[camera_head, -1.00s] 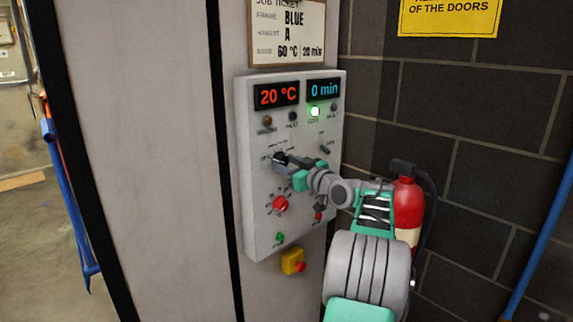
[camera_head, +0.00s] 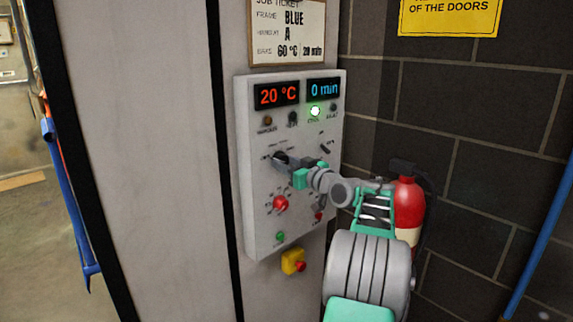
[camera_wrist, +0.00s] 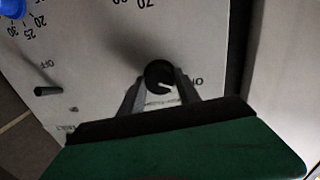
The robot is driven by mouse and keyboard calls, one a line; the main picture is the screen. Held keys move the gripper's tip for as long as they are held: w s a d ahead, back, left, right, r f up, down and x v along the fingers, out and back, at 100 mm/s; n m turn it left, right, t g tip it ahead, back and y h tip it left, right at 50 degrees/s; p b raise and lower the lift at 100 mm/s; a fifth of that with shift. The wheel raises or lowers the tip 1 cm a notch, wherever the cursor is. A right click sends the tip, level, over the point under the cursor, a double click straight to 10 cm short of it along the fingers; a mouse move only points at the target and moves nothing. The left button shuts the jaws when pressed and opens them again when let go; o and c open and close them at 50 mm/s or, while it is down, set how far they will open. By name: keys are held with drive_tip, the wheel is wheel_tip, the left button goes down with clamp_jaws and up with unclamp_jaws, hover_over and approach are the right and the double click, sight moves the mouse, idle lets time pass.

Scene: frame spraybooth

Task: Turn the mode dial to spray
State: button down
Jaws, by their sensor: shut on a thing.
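The mode dial is a black round knob (camera_head: 280,158) on the left of the grey control panel (camera_head: 255,225). In the wrist view the black knob (camera_wrist: 159,74) has a white pointer mark on its face, turned towards the lower right of that picture. My gripper (camera_head: 285,163) reaches in from the right. In the wrist view its two grey fingers (camera_wrist: 160,88) stand on either side of the knob, shut on it. The dial's position labels are too small or partly hidden, so I cannot tell which one it points to.
Displays read 20 °C (camera_head: 277,95) and 0 min (camera_head: 323,90). A yellow box with red button (camera_head: 292,262) sits below; a fire extinguisher (camera_head: 408,208) stands right.

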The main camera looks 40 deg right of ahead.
drive_tip(key=m, duration=0.3)
drive_tip(key=shift+r+m+p, duration=0.1)
drive_tip(key=shift+m+p, duration=0.3)
drive_tip(key=shift+m+g+p, duration=0.3)
drive_tip(key=shift+m+p, duration=0.45)
drive_tip(key=shift+m, duration=1.05)
drive_tip(key=c, duration=0.9)
unclamp_jaws()
drive_tip(key=shift+o, duration=0.2)
drive_tip(key=s+b, duration=0.2)
drive_tip(key=s, duration=0.5)
drive_tip(key=shift+s+r+b, duration=0.15)
drive_tip(key=shift+s+b, duration=0.2)
drive_tip(key=shift+s, duration=0.05)
